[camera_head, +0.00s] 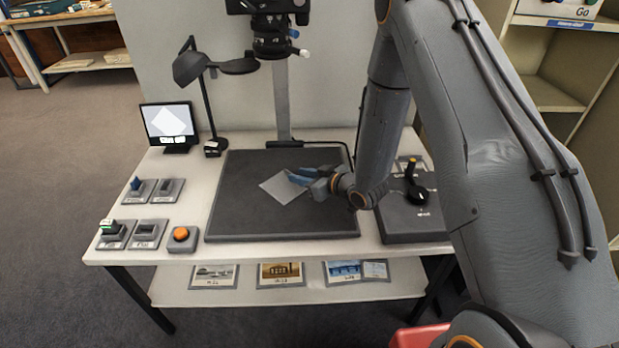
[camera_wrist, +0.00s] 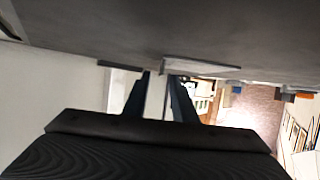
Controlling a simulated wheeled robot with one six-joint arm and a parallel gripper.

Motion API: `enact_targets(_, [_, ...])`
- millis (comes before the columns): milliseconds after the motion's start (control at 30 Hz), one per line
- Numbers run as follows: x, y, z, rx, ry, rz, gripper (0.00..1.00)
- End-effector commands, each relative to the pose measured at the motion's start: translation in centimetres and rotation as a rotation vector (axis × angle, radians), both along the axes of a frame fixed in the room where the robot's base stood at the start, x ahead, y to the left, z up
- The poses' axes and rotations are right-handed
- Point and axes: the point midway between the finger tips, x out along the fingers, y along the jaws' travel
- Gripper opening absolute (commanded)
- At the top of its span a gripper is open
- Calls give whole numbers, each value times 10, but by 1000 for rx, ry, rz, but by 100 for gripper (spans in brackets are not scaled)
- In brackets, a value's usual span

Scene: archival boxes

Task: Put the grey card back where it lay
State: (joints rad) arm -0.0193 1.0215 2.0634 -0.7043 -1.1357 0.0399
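The grey card (camera_head: 284,188) lies flat, turned at an angle, on the dark mat (camera_head: 240,215) of the copy stand. My gripper (camera_head: 300,178) is low over the mat at the card's right corner, and its blue fingers cover part of that corner. In the wrist view a pale flat edge (camera_wrist: 202,66), probably the card, shows by the right fingertip. A gap with light background shows between my two dark fingers (camera_wrist: 158,85). The fingers look apart, with nothing clearly clamped between them.
A monitor (camera_head: 168,126) shows a tilted white square. A lamp (camera_head: 205,70) and an overhead camera (camera_head: 273,35) rise behind the mat. Small blocks and an orange button (camera_head: 181,235) sit at left, a joystick box (camera_head: 412,212) at right. Pictures (camera_head: 281,274) lie on the lower shelf.

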Motion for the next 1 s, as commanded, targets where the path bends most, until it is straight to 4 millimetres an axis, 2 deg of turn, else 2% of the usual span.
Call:
enact_targets(200, [14, 13, -8, -2, 0, 2, 25])
enact_targets(567, [17, 15, -10, -1, 1, 0, 25])
enact_targets(700, [17, 15, -10, -1, 1, 0, 3])
enact_targets(733, [17, 15, -10, -1, 1, 0, 0])
enact_targets(1000, [17, 15, -10, -1, 1, -1, 0])
